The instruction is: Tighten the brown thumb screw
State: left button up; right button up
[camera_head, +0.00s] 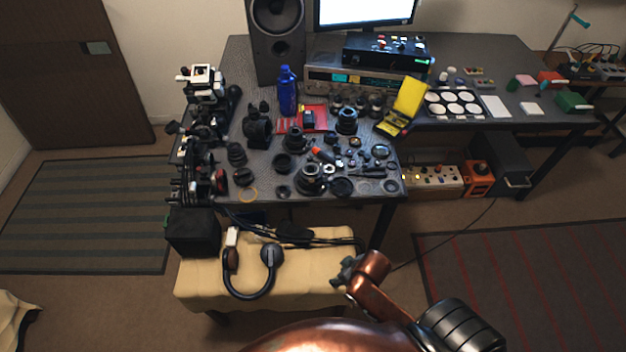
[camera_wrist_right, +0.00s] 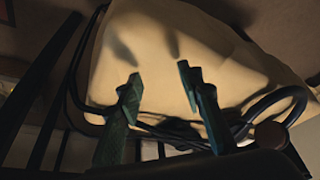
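I cannot pick out the brown thumb screw among the small parts on the dark workbench (camera_head: 262,212) in the head view. Black lens barrels (camera_head: 311,178), rings (camera_head: 342,187) and an orange-tipped item (camera_head: 322,154) lie there. My right gripper (camera_head: 345,272) is over the right end of the yellow-covered bench, in front of the workbench. In the right wrist view its green fingers (camera_wrist_right: 158,80) are apart with nothing between them, above the yellow cloth (camera_wrist_right: 150,40). My left gripper is not in view.
A blue bottle (camera_head: 287,92), a speaker (camera_head: 277,40) and a yellow case (camera_head: 405,105) stand on the workbench.

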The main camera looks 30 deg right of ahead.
jog(key=w+a+r+n+y, duration=0.1)
jog(key=w+a+r, duration=0.15)
jog(key=w, duration=0.35)
jog(key=w+a+r+n, duration=0.1)
jog(key=w+r, duration=0.2)
jog(key=w, duration=0.2)
jog(key=m+h, duration=0.1)
jog(key=m, duration=0.2)
send_near(312, 181)
jog(key=b+x, duration=0.3)
jog(key=x, duration=0.5)
jog(key=shift+f, duration=0.1)
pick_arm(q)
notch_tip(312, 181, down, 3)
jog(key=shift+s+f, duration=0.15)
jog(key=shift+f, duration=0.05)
pick_arm(e)
jog(key=shift+s, duration=0.1)
grip_shut()
